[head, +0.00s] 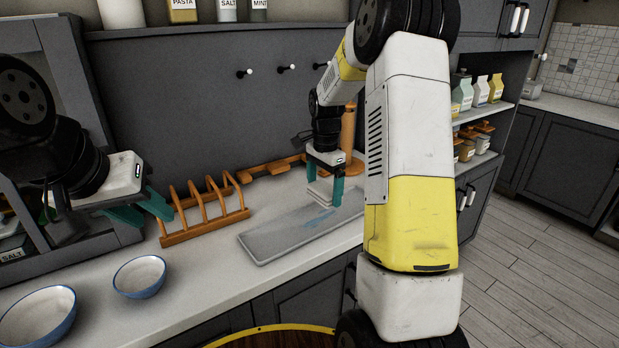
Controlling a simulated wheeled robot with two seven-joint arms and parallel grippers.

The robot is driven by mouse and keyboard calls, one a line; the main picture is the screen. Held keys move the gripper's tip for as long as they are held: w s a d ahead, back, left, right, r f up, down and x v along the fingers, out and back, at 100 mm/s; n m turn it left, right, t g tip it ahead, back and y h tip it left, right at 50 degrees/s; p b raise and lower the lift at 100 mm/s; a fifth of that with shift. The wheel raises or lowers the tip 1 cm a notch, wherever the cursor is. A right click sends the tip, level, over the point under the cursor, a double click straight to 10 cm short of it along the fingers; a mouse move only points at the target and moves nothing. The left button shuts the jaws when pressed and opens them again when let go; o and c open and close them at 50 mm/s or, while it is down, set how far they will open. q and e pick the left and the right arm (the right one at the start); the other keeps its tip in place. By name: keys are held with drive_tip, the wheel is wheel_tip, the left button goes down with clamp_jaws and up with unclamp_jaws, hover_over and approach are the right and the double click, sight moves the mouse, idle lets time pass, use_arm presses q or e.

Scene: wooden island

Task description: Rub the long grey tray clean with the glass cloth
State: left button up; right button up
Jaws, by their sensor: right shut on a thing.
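The long grey tray (268,243) lies on the white counter. A blue smear (318,221) marks its surface near the middle. My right gripper (325,192) points down over the tray's far side and is shut on the glass cloth (317,190), a pale folded pad between its teal fingers. I cannot tell whether the cloth touches the tray. My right arm hides the tray's right end. My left gripper (141,210) is at the left, above the counter, with its teal fingers apart and nothing visible between them.
An orange wooden rack (206,214) stands between my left gripper and the tray. Two blue-rimmed bowls, a small one (139,277) and a larger one (37,316), sit at the front left. An orange post (348,130) stands behind my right gripper.

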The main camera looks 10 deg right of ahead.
drive_tip(key=shift+f, duration=1.75)
drive_tip(key=shift+f, duration=1.05)
drive_tip(key=shift+s+a, duration=0.4)
drive_tip(key=shift+a, duration=0.5)
drive_tip(key=shift+s+a, duration=0.4)
drive_tip(key=shift+a, duration=0.55)
drive_tip(key=shift+s+a, duration=0.4)
drive_tip(key=shift+a, duration=0.5)
drive_tip(key=shift+w+d, duration=0.4)
drive_tip(key=shift+d, duration=0.5)
drive_tip(key=shift+w+d, duration=0.35)
drive_tip(key=shift+d, duration=0.6)
drive_tip(key=shift+w+d, duration=0.4)
drive_tip(key=shift+d, duration=0.5)
drive_tip(key=shift+r, duration=3)
